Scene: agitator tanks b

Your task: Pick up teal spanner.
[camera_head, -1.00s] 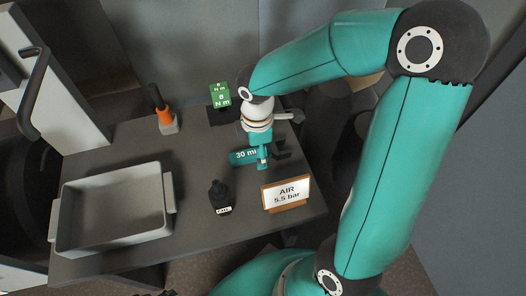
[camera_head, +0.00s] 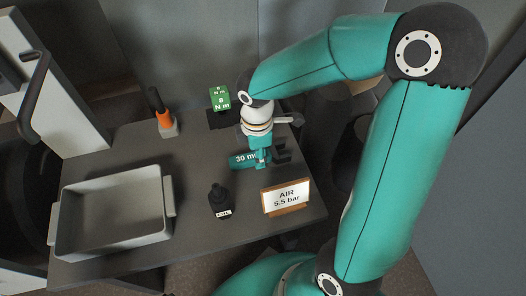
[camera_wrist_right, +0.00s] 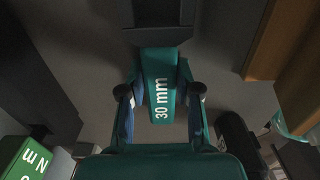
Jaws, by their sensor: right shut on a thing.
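The teal spanner (camera_head: 240,161) with a white "30 mm" marking lies at the right part of the grey table. A dark forked part (camera_head: 284,152), seemingly its head, sticks out to the right of my gripper. My right gripper (camera_head: 262,158) points down over the spanner and is shut on its handle. In the right wrist view the spanner (camera_wrist_right: 161,105) runs between the two fingers of the right gripper (camera_wrist_right: 160,92). I cannot tell whether the spanner touches the table. My left gripper is not in view.
A grey tray (camera_head: 64,238) fills the table's left side. A black bottle (camera_head: 219,200) and an "AIR 5.5 bar" sign (camera_head: 286,197) stand in front of the spanner. Behind are an orange-and-black tool in a holder (camera_head: 163,117) and a green "N m" block (camera_head: 220,97).

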